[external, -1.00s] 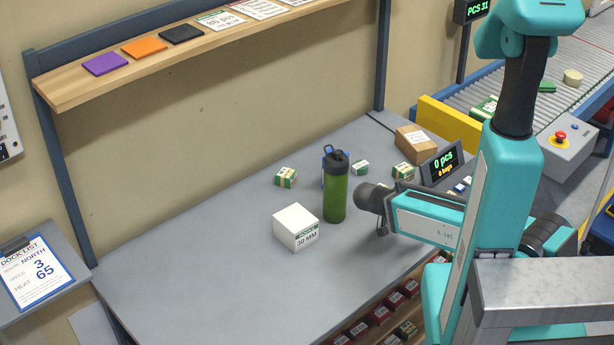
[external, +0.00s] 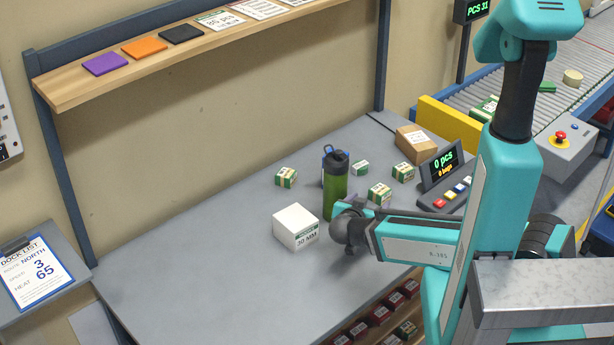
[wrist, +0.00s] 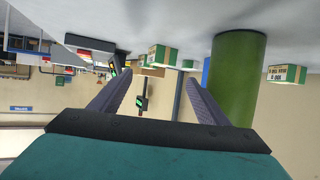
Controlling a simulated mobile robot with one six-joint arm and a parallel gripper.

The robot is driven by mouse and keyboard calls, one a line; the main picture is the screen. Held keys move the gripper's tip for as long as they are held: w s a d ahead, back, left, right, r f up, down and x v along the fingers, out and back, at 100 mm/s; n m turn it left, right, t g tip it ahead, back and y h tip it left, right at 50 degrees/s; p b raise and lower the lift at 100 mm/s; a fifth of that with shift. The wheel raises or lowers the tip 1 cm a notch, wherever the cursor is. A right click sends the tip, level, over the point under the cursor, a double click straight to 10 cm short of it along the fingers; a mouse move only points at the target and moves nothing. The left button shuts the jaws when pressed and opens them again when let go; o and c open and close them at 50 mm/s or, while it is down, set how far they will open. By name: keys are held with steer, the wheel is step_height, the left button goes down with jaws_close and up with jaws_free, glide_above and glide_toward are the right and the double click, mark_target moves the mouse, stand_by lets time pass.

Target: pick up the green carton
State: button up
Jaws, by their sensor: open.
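Several green-and-white cartons stand on the grey table in the external view: one left of the bottle (external: 286,177), a small one behind it (external: 360,167), one near the counter display (external: 403,171) and one just behind my arm (external: 380,193). My gripper (external: 347,208) is low over the table, beside the green bottle (external: 335,188); its fingertips are hard to make out there. In the wrist view, which looks upside down, my gripper (wrist: 158,80) is open and empty. A green carton (wrist: 162,55) shows between the fingers, farther off. Another (wrist: 286,73) is right of the bottle.
The green bottle stands close to my gripper, with a blue thing (external: 325,160) partly hidden behind it. A white box (external: 296,228) is to the left. A brown box (external: 415,141) and the counter display (external: 444,163) are behind at right. The table's left part is clear.

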mark_target(379, 191)
steer(key=shift+b+x, duration=2.15)
steer(key=shift+b, duration=0.15)
steer(key=shift+b+x, duration=2.15)
steer(key=shift+b, duration=0.7)
steer(key=shift+w+d+f+p, duration=0.1)
steer(key=shift+w+d+p, duration=0.05)
steer(key=shift+w+p, duration=0.4)
steer(key=shift+w+d+f+p, duration=0.15)
steer(key=shift+w+p, duration=0.25)
steer(key=shift+w, duration=0.25)
steer(key=shift+p+x, duration=0.55)
steer(key=shift+x, duration=0.8)
steer(key=shift+f, duration=0.1)
steer(key=shift+s, duration=0.1)
steer(key=shift+c, duration=0.3)
steer(key=c, duration=1.1)
